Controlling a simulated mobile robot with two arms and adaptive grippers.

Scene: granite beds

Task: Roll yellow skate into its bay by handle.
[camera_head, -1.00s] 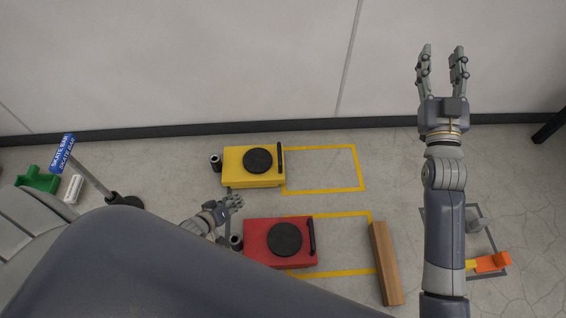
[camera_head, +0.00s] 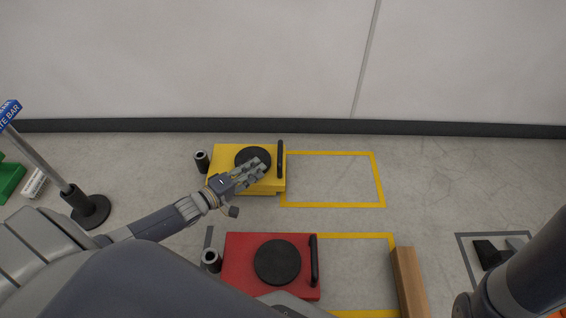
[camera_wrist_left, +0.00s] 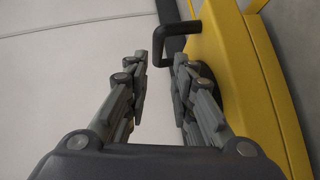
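The yellow skate (camera_head: 222,160) is a low box with a round black pad (camera_head: 250,155) on top. Its black handle (camera_head: 280,160) stands along its right edge. The skate sits at the left edge of its bay, a yellow floor outline (camera_head: 335,154) that is empty inside. My left gripper (camera_head: 259,170) is over the skate's front part, left of the handle. In the left wrist view the gripper (camera_wrist_left: 158,75) is open with nothing between its fingers; the handle (camera_wrist_left: 176,30) shows just beyond the fingertips, beside the yellow body (camera_wrist_left: 235,70). My right gripper is out of view.
A red skate (camera_head: 236,268) stands in front, near a second yellow outline (camera_head: 360,236). A wooden beam (camera_head: 409,285) lies to its right. A sign post (camera_head: 45,165) stands at left. The wall skirting (camera_head: 440,130) runs behind. Floor right of the bay is clear.

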